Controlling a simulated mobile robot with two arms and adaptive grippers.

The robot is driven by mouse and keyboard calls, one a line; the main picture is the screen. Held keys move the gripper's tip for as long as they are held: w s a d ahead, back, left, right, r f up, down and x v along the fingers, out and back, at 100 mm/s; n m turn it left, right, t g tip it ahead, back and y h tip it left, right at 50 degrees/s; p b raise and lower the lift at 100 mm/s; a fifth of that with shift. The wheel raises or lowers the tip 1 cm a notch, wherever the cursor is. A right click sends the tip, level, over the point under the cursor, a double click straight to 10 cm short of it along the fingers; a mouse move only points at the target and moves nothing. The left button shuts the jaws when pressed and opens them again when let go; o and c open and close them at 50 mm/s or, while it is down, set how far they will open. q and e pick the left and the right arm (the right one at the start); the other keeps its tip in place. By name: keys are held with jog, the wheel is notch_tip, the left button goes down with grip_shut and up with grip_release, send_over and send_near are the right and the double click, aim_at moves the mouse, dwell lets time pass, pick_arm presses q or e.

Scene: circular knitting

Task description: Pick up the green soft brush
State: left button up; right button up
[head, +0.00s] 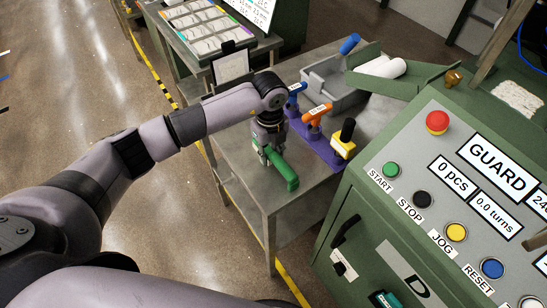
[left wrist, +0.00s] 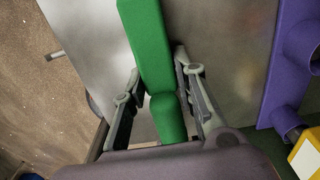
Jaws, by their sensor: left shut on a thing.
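The green soft brush (head: 285,172) is at my left gripper (head: 267,156), above the near end of the metal side table. In the left wrist view the green brush (left wrist: 150,50) runs up between the two grey fingers of my left gripper (left wrist: 155,90). The gripper is shut on the brush. The brush's lower end is hidden behind the gripper body. Whether the brush touches the tabletop is hard to tell. My right gripper does not show in either view.
A purple holder (head: 320,148) beside the gripper carries a blue tool, an orange tool (head: 316,114) and a yellow-and-black tool (head: 344,140). A grey bin (head: 330,85) stands behind. The green machine with its button panel (head: 410,195) is close on the right.

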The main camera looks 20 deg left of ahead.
pick_arm(q)
grip_shut()
jog(key=shift+r, duration=0.2)
jog(key=shift+r, duration=0.25)
notch_tip(320, 180, up, 19)
jog(key=b, duration=0.2)
jog(key=shift+r, duration=0.1)
jog(key=shift+o, duration=2.1)
grip_release()
grip_shut()
